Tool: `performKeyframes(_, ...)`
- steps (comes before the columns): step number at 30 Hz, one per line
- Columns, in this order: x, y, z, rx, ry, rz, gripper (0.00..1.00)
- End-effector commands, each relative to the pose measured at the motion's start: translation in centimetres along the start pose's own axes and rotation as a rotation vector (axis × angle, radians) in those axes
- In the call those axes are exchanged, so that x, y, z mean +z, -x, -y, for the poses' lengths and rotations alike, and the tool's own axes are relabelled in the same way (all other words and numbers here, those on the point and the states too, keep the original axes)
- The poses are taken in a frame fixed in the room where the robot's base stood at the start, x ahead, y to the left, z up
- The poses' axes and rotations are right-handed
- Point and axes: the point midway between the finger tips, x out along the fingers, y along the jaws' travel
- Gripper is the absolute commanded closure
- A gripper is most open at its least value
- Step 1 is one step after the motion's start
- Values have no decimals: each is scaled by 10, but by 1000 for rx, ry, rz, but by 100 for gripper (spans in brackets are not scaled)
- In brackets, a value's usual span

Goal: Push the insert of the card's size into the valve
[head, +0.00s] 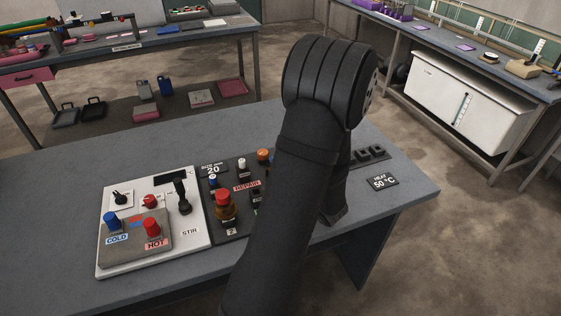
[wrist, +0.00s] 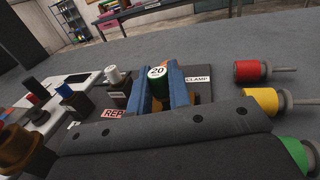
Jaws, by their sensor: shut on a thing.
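The card (head: 212,168) reads "SIZE mm 20" at the back of the dark board. In the wrist view, a green insert (wrist: 158,85) with a white end marked "20" stands between two blue fingers of my gripper (wrist: 162,90), which are shut on it. It is over the area marked CLAMP. Brass-brown parts (wrist: 205,97) show beside the fingers, perhaps the valve; its opening is hidden, so I cannot tell whether the insert touches it. In the head view, my black arm hides the gripper and insert.
Red (wrist: 250,71), yellow (wrist: 262,101) and green (wrist: 292,155) capped pieces with pins are at the right. A red-topped brass piece (head: 222,208) stands on the board, left of my arm. The white panel (head: 110,250) is further left. The front right table corner is clear.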

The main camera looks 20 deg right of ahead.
Motion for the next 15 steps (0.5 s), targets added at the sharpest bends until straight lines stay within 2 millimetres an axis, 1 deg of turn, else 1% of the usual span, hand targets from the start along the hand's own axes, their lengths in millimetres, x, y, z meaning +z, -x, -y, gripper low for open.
performKeyframes(15, -16, 0, 0, 0, -1, 1, 100)
